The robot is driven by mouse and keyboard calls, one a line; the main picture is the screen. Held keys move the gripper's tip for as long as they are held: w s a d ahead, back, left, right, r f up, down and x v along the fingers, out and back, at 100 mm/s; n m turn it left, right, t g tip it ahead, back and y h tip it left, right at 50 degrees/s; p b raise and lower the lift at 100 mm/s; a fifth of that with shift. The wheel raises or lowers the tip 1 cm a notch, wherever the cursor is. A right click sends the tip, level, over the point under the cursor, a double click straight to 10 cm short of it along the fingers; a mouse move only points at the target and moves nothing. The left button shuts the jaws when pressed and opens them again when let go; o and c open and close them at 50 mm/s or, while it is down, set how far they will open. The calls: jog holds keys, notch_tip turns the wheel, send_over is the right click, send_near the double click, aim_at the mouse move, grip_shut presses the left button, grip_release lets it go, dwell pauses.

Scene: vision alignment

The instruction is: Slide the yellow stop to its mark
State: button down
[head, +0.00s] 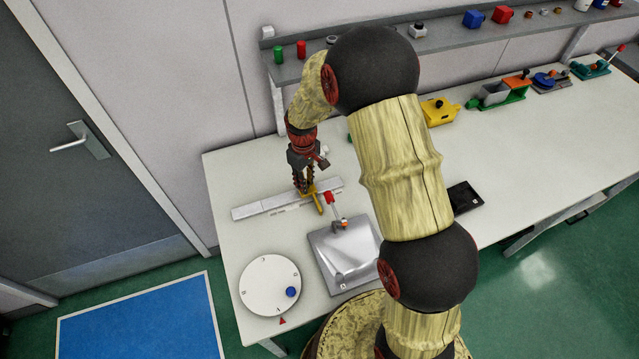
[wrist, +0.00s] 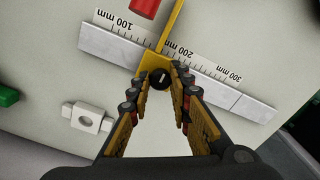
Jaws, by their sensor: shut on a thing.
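The yellow stop (wrist: 152,60) sits across a light grey rail (wrist: 110,46) on the bench, near the middle of its length. A white scale (wrist: 205,55) marked from 100 mm to 300 mm runs along the rail, and the stop's thin yellow pointer crosses it between the 100 and 200 labels. My gripper (wrist: 162,78) is shut on the stop's dark round knob, with one finger on each side. In the head view my gripper (head: 303,190) reaches down to the yellow stop (head: 317,202) on the rail (head: 255,208). I cannot make out a target mark.
A white dial (head: 268,285) with a blue knob lies at the front left. A black tablet (head: 464,197) lies at right.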

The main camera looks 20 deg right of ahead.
jog(key=shift+a, duration=1.35)
jog(key=c, duration=1.6)
grip_release()
jog(key=shift+o, duration=0.2)
notch_tip(320, 180, up, 12)
